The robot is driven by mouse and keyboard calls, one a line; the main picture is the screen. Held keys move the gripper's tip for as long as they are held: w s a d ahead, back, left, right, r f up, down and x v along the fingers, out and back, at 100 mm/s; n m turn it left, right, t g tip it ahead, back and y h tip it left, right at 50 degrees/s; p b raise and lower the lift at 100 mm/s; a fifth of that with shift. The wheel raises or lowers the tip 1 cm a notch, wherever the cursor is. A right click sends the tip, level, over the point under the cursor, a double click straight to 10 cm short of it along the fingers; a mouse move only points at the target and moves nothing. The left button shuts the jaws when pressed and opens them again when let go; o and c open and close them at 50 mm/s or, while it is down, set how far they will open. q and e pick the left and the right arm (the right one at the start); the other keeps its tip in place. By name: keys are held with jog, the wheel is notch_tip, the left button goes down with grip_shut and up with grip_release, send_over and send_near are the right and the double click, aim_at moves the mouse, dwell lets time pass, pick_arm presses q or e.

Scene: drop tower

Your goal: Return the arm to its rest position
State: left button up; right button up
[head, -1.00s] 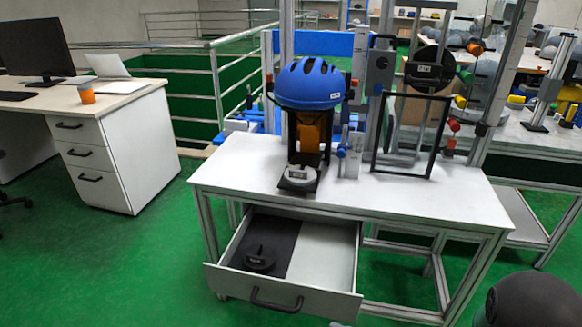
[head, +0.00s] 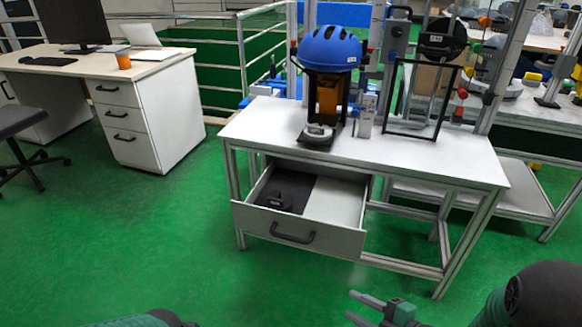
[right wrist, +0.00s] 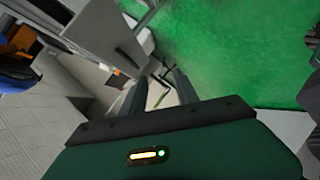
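My right gripper (head: 351,305) shows at the bottom of the head view, over the green floor in front of the table. Its two fingers are apart, with nothing between them. The right wrist view shows the same spread, empty fingers (right wrist: 158,76). My right arm (head: 535,296) comes in from the lower right corner. A green and dark part of my left arm (head: 150,319) shows at the bottom edge; its gripper is out of frame.
The white table (head: 440,160) carries a blue helmet (head: 328,48) on a stand and a black frame (head: 437,105). Its drawer (head: 335,205) is open, with a dark weight (head: 275,200) inside. A desk (head: 160,100) stands left. Green floor (head: 130,230) is clear between.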

jog(key=w+d+f+m+g+h, duration=0.1)
jog(key=w+d+f+m+h, duration=0.1)
jog(key=d+m+h, duration=0.7)
jog(key=s+a+m+g, duration=0.4)
jog(key=s+m+g, duration=0.2)
jog(key=s+m, duration=0.45)
jog(key=w+r+p+v, duration=0.1)
jog(key=w+p+v, duration=0.2)
jog(key=p+v, duration=1.4)
jog(key=w+a+p+v, duration=0.1)
jog(key=w+p+v, duration=0.2)
jog(key=p+v, duration=1.4)
jog(key=shift+w+a+r+p, duration=0.4)
jog(key=shift+a+p, duration=0.15)
